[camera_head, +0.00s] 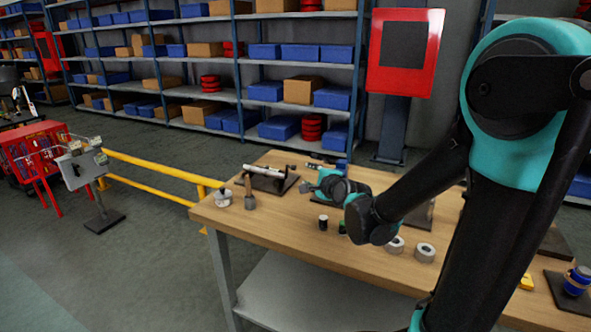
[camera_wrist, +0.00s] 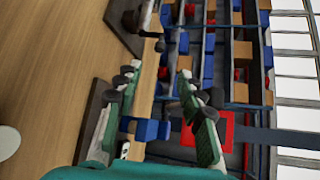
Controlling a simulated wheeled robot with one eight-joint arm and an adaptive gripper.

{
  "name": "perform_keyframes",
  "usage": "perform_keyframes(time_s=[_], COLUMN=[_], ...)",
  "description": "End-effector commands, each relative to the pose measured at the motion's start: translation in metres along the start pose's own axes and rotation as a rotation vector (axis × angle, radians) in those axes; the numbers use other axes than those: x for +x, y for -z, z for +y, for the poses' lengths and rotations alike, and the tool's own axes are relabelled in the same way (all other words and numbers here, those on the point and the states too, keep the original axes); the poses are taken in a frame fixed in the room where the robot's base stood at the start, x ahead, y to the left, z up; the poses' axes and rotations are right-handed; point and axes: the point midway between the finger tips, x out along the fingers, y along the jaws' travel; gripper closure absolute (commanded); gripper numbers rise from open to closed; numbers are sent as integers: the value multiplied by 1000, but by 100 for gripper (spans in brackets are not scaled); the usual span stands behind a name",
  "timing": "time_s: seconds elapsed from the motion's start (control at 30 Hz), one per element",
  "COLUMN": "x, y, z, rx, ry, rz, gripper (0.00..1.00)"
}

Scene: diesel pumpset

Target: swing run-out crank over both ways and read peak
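A silver shaft (camera_head: 264,171) lies across supports on a dark plate (camera_head: 283,184) at the bench's far left; it looks like the run-out crank fixture. My gripper (camera_head: 316,167) is small and partly hidden by my arm, over the back of the bench to the right of this fixture. In the wrist view my gripper (camera_wrist: 158,80) has its two green-padded fingers spread apart with nothing held. A dark and silver piece (camera_wrist: 147,22) stands beyond the fingertips, apart from them, perhaps the fixture's end. I cannot make out a dial or its reading.
On the wooden bench (camera_head: 290,245) stand a grey pot (camera_head: 222,198), a wood-handled tool (camera_head: 249,191), a dark small cylinder (camera_head: 323,222) and two pale rings (camera_head: 424,252). A blue cylinder (camera_head: 577,280) is at right. A yellow rail (camera_head: 150,178) and shelving lie beyond.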

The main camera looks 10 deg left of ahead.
Motion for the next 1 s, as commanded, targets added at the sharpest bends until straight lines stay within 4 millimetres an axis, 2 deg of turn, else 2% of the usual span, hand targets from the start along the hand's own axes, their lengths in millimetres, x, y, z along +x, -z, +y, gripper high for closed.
perform_keyframes(time_s=[0.7, 1.0], x=[106, 134], y=[0, 0], z=[0, 0], rx=[-1, -2], ry=[-1, 0], rz=[0, 0], gripper=[61, 61])
